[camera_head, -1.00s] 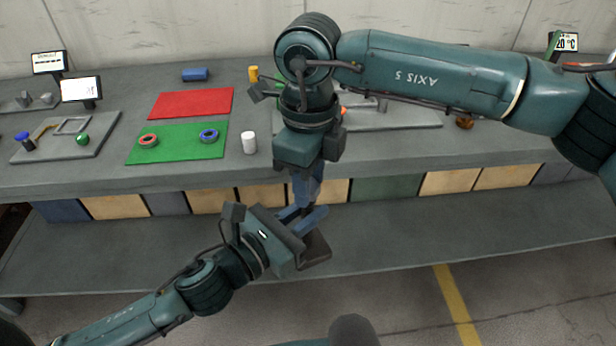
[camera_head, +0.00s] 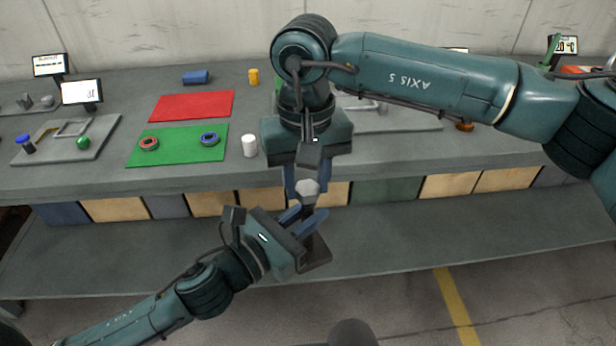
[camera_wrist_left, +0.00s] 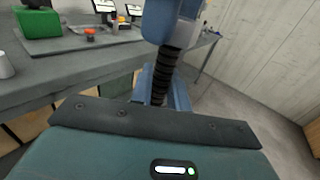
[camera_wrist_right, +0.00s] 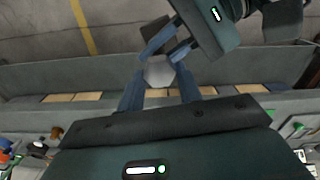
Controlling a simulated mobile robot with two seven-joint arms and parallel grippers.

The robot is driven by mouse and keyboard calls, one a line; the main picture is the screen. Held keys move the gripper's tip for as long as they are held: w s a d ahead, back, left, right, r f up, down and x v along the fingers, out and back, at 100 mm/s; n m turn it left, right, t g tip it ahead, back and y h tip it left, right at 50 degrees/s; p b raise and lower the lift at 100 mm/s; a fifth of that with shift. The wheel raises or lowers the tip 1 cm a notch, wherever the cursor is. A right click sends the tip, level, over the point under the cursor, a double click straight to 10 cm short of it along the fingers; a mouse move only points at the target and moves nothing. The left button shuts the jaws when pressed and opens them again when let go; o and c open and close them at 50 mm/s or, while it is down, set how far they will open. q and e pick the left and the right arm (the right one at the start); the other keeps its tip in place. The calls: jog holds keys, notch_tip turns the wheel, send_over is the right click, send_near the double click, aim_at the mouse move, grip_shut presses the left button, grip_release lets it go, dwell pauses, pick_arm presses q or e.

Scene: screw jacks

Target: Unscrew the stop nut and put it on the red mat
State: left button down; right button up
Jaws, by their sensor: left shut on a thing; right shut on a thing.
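The red mat (camera_head: 192,104) lies bare at the back left of the bench. The screw jack stands upright in front of the bench. Its dark base (camera_head: 317,254) shows below my left gripper (camera_head: 304,219), and its dark threaded screw (camera_wrist_left: 165,72) shows in the left wrist view. My left gripper is shut on the jack from the side. The stop nut, a light grey hexagonal piece (camera_head: 308,190), sits at the screw's top. It also shows in the right wrist view (camera_wrist_right: 158,73). My right gripper (camera_head: 306,181) is shut on it from above. The grippers hide much of the jack.
A green mat (camera_head: 180,155) with a red ring (camera_head: 149,143) and a blue ring (camera_head: 209,139) lies before the red mat. A white cylinder (camera_head: 249,145), a yellow cylinder (camera_head: 253,76) and a blue block (camera_head: 195,77) stand nearby. A lower shelf (camera_head: 420,222) runs below.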

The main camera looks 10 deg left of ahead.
jog(key=n, duration=0.4)
jog(key=shift+w+r, duration=0.1)
jog(key=shift+w, duration=0.05)
jog(key=n, duration=0.3)
jog(key=shift+a+n, duration=0.1)
jog(key=shift+n, duration=0.3)
jog(key=o, duration=1.1)
